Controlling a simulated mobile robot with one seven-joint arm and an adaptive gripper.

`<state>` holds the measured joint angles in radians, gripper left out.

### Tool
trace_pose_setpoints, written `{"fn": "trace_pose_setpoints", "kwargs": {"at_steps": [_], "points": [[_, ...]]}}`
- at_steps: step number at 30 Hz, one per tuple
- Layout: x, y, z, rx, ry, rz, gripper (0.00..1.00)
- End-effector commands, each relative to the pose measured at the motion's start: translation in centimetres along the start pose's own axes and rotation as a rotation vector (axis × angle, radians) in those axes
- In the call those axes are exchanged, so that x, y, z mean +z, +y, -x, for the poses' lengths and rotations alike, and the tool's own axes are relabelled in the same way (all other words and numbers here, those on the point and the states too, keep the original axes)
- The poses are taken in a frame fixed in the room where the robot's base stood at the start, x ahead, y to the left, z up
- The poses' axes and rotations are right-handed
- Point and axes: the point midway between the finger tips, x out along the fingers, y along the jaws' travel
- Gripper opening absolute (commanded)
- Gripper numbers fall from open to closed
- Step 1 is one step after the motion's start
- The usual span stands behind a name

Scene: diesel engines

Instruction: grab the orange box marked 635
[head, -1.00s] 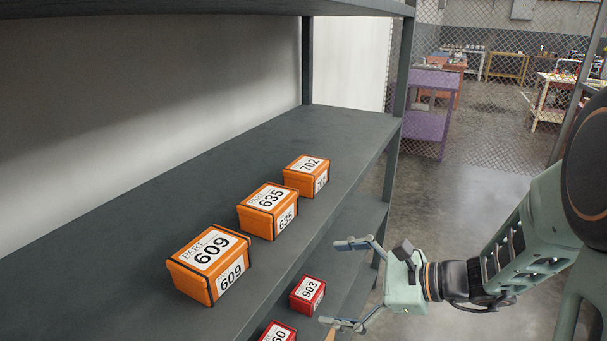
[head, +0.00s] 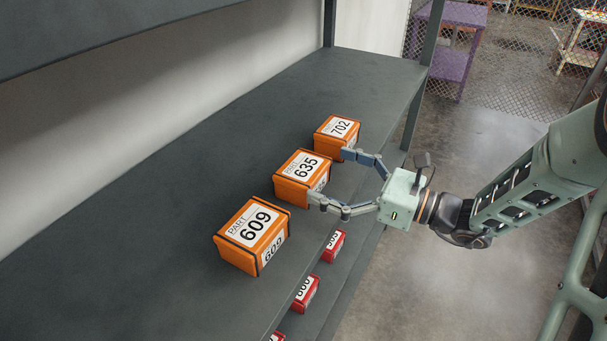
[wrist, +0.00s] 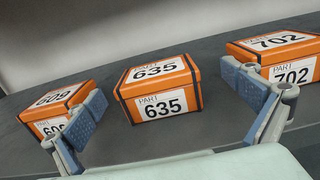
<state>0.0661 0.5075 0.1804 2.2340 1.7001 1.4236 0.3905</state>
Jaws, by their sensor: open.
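The orange box marked 635 (head: 298,178) sits on the upper grey shelf, between two other orange boxes. It also shows in the middle of the wrist view (wrist: 158,88), upright, with its labelled front facing my gripper. My gripper (head: 333,174) is open and empty at the shelf's front edge. In the wrist view its fingers (wrist: 168,100) are spread to the left and right of the 635 box, with the box a little beyond them. In the head view the near fingertip overlaps the box's lower right corner; I cannot tell whether they touch.
The orange box marked 609 (head: 250,236) stands to the left and the one marked 702 (head: 336,132) to the right, near the fingers in the wrist view. Several red boxes (head: 306,292) sit on the lower shelf. The shelf (head: 150,240) behind the boxes is clear.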

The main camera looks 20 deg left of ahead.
Motion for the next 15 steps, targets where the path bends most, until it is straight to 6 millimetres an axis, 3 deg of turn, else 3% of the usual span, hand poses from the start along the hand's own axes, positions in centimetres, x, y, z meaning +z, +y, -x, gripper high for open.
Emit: {"fn": "trace_pose_setpoints", "kwargs": {"at_steps": [15], "points": [[0.0, 0.8, -5.5, -0.001, 0.001, 0.001, 1.00]]}}
